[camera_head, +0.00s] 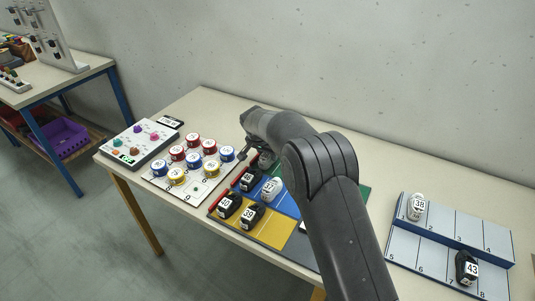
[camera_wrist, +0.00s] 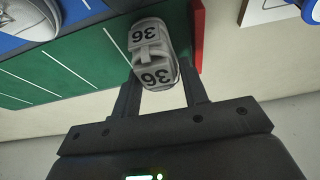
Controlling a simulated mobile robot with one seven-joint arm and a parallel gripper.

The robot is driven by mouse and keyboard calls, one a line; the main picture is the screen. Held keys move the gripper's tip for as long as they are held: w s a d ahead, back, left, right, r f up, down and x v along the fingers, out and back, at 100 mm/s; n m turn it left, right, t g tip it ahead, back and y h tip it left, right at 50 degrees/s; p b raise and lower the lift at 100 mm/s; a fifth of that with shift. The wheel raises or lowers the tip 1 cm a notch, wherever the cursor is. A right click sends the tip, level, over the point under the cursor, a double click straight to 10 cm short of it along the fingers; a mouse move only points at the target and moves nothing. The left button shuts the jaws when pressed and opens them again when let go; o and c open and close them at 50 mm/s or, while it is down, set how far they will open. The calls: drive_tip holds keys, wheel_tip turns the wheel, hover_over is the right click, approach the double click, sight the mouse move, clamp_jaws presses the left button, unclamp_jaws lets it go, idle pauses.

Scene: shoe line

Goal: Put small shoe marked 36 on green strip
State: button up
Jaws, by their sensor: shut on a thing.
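The small white shoe marked 36 (camera_wrist: 153,52) is between the two fingers of my gripper (camera_wrist: 158,76) in the wrist view, and the fingers are shut on it. It is over the green strip (camera_wrist: 95,62), close to the red end bar (camera_wrist: 198,35). I cannot tell whether its sole touches the strip. In the head view, my arm covers much of the green strip (camera_head: 364,196), and the held shoe cannot be made out clearly.
Black and white shoes stand on the blue strip (camera_head: 290,204) and yellow strip (camera_head: 271,233). A board of round tins (camera_head: 193,191) is to the left. A numbered two-level rack (camera_head: 433,236) with shoes 38 (camera_head: 416,206) and 43 (camera_head: 467,268) is at right.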

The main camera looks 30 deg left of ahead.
drive_tip(key=shift+f, duration=0.15)
drive_tip(key=o, duration=1)
drive_tip(key=v, duration=1.1)
drive_tip(key=shift+s+r, duration=0.1)
drive_tip(key=shift+r, duration=0.1)
drive_tip(key=shift+s+r, duration=0.15)
drive_tip(key=shift+r, duration=0.3)
